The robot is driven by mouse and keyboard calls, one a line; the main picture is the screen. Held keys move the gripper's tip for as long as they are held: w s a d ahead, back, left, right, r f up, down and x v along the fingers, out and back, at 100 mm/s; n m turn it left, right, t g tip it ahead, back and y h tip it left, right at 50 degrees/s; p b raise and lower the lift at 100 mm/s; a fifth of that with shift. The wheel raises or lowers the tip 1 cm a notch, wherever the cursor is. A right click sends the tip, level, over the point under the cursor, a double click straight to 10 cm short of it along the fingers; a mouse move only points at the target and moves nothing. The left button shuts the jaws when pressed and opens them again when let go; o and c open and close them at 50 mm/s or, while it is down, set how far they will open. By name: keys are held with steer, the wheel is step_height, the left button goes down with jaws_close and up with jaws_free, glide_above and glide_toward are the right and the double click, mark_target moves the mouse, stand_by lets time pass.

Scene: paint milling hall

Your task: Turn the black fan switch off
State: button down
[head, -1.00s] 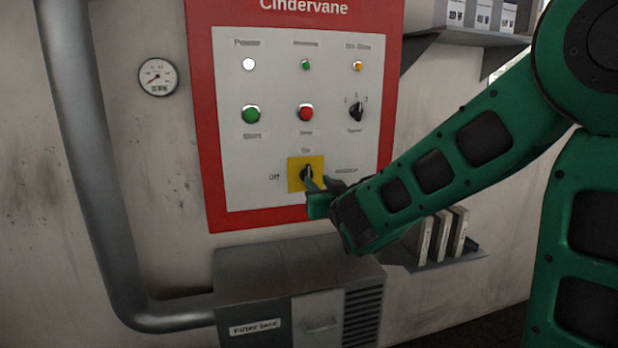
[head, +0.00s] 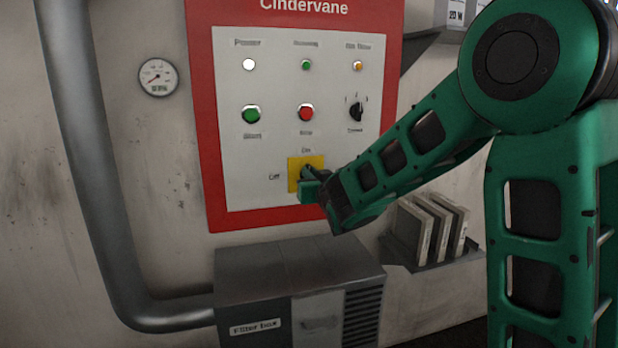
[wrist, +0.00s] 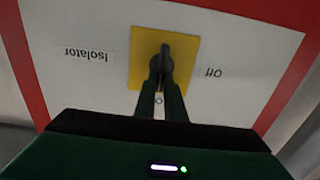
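The black switch (wrist: 165,62) sits on a yellow square plate (wrist: 188,60) low on the white panel face. The wrist view shows it upside down, with the handle lined up along the On direction and the Off label (wrist: 214,72) to one side. In the head view the yellow plate (head: 293,173) has On above it and Off to its left; my gripper hides much of the switch. My gripper (wrist: 161,82) is at the switch, with its two fingers on either side of the handle and no clear gap seen between them and it.
A red-framed control panel (head: 204,130) carries lamps, a green button (head: 251,114), a red button (head: 306,112) and a smaller black selector (head: 356,112). A grey filter box (head: 290,262) stands below. A shelf with several panels (head: 432,230) is at right.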

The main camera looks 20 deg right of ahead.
steer(key=shift+n, duration=0.3)
steer(key=n, duration=0.4)
steer(key=a+f+n, duration=0.1)
steer(key=n, duration=0.8)
steer(key=shift+a+f, duration=0.25)
steer(key=shift+a, duration=0.15)
steer(key=shift+a+f+n, duration=0.1)
steer(key=shift+f+n, duration=0.1)
steer(key=shift+n, duration=0.9)
steer(key=shift+f+n, duration=0.2)
steer(key=shift+n, duration=0.9)
steer(key=c, duration=1.8)
jaws_free()
